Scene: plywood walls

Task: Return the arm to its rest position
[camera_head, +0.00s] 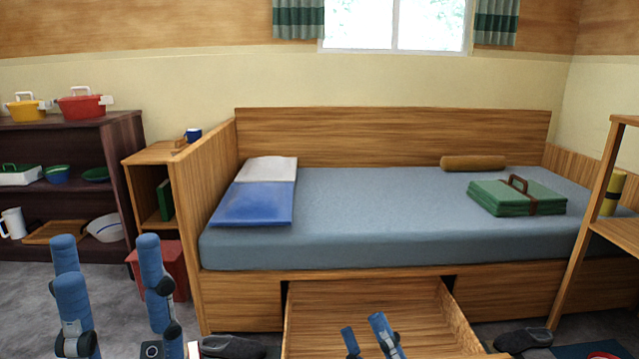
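My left gripper (108,250) is at the lower left, in front of the dark shelf and the red stool. Its blue fingers point up and stand well apart, with nothing between them. My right gripper (362,326) is at the bottom middle, in front of the pulled-out wooden drawer (375,300) under the bed. Only its blue finger ends show, with a gap between them and no object seen there. The rest of it is cut off by the bottom edge. The arms themselves are mostly out of view.
The bed (370,215) fills the middle, with its drawer open toward me. The red stool (172,268) and dark shelf (70,155) stand at left. A wooden frame (590,215) stands at right. Dark shoes (525,338) lie on the floor.

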